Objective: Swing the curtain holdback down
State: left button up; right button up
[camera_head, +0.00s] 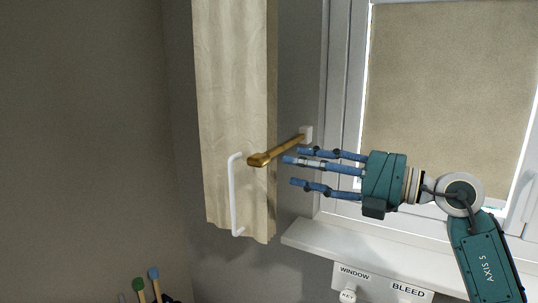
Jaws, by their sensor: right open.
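The curtain holdback (278,151) is a brass-coloured bar. Nothing is held in the fingers. My left gripper is not in view.
A white handle (234,195) stands upright in front of the panel's lower left. A window with a beige blind (450,90) and a white sill (370,247) is at the right. Below are labels reading WINDOW and BLEED and a knob (347,296). Coloured knob-tipped sticks (139,285) show at bottom left.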

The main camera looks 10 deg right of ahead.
aim_at(267, 159)
jog(key=p+x, duration=0.2)
jog(key=x, duration=0.4)
jog(key=shift+w+a+r+p, duration=0.2)
jog(key=shift+a+p, duration=0.05)
jog(key=shift+p, duration=0.05)
jog(key=shift+w+a+f, duration=0.2)
jog(key=shift+w+a, duration=0.3)
jog(key=shift+a, duration=0.1)
jog(key=shift+c, duration=0.3)
grip_shut()
